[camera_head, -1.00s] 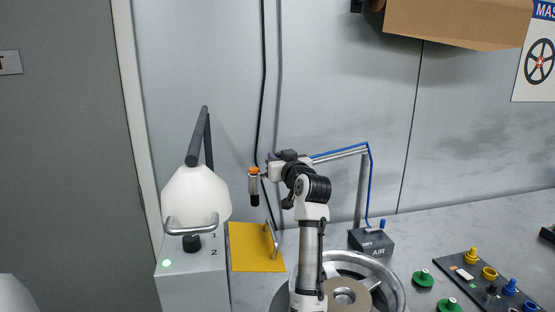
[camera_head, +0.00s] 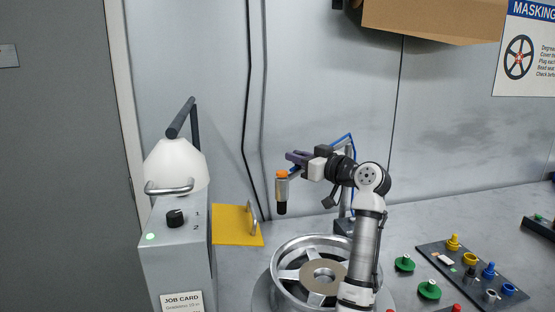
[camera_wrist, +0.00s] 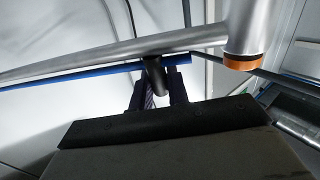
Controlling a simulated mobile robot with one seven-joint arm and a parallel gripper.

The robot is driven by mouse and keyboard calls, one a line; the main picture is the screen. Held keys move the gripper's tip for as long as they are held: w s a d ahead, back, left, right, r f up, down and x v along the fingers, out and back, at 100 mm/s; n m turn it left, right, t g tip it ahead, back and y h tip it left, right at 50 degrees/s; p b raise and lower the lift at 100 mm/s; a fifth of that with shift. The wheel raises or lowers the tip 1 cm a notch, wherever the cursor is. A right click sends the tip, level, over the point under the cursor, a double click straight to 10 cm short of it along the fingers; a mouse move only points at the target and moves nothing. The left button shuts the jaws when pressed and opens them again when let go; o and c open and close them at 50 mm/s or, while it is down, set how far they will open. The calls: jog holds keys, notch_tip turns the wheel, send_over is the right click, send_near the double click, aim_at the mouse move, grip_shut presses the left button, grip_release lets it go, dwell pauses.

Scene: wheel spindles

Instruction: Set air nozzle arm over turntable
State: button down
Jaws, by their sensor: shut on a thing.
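The air nozzle (camera_head: 282,194), a grey cylinder with an orange band and dark tip, hangs upright on the end of its swing arm. In the head view it appears just above the wheel's back-left rim; its exact depth is unclear. My gripper (camera_head: 298,159) is at the nozzle arm beside the nozzle. In the wrist view, my gripper (camera_wrist: 162,88) is shut on a dark peg (camera_wrist: 155,76) under the nozzle arm's metal tube (camera_wrist: 100,56). The nozzle (camera_wrist: 246,32) shows at upper right. A silver spoked wheel (camera_head: 290,258) sits on the turntable (camera_head: 262,296), partly hidden by my arm.
A grey cabinet (camera_head: 178,256) with a black knob and white hood (camera_head: 176,168) stands left. A yellow panel (camera_head: 234,226) with a handle is behind it. The AIR base (camera_head: 343,227) is mostly hidden. Coloured plugs and a dark tray (camera_head: 475,275) lie right.

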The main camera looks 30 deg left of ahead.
jog(key=w+d+n+g, duration=0.1)
jog(key=d+n+g, duration=0.2)
jog(key=d, duration=0.7)
jog(key=shift+d+g, duration=0.15)
jog(key=shift+g, duration=0.85)
jog(key=shift+w, duration=0.1)
jog(key=c, duration=1.4)
grip_release()
jog(key=d+b, duration=0.4)
jog(key=d, duration=0.9)
jog(key=shift+w+d, duration=0.35)
jog(key=shift+w, duration=0.1)
